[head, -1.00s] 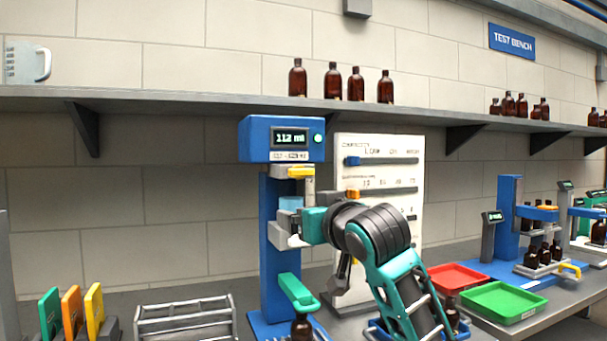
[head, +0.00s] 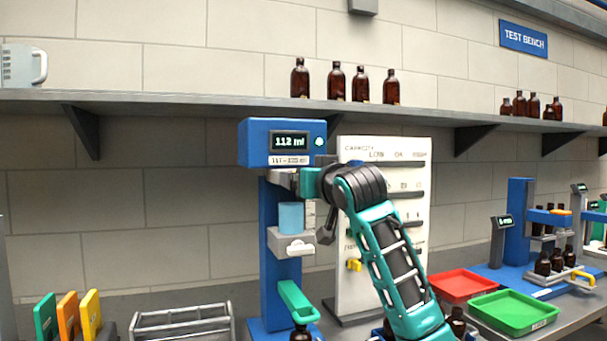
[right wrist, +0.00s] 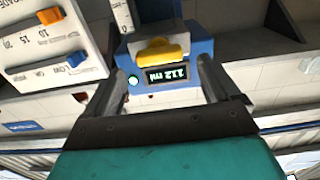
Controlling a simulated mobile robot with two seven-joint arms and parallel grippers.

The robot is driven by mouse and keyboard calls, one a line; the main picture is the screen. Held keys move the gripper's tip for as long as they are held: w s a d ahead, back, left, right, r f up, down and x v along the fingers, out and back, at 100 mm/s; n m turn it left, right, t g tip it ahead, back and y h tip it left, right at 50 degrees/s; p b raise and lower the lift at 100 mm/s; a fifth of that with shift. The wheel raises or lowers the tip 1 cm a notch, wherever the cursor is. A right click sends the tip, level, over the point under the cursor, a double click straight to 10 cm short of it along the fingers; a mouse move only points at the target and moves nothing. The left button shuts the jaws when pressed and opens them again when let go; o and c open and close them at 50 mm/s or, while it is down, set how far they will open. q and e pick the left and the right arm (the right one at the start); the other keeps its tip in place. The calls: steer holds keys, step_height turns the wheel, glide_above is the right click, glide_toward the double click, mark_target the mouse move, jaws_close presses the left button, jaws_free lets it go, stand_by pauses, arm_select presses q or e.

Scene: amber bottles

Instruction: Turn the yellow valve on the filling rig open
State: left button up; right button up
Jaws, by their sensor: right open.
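The filling rig (head: 281,221) is a blue column with a blue head whose display (head: 289,142) reads 112 ml. In the head view my right gripper hides the valve. My right gripper (head: 284,181) is at the front of the rig, just under its head. In the right wrist view my right gripper (right wrist: 161,66) is open, with one finger on each side of the valve; I cannot tell whether they touch it. My left gripper is not in view.
A white capacity board (head: 383,155) with sliders stands close right of the rig. A teal part (head: 297,301) sits low on the rig above a brown bottle (head: 300,334). Red (head: 462,285) and green (head: 513,313) trays lie right. A shelf (head: 220,105) with bottles runs above.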

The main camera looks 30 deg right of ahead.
steer(key=shift+x, duration=1.8)
steer(key=c, duration=1.1)
steer(key=shift+o, duration=0.2)
steer(key=shift+n, duration=0.4)
steer(key=shift+a+f+n, duration=0.1)
steer(key=shift+n, duration=3.9)
steer(key=shift+a+f+n, duration=0.15)
steer(key=shift+n, duration=3.85)
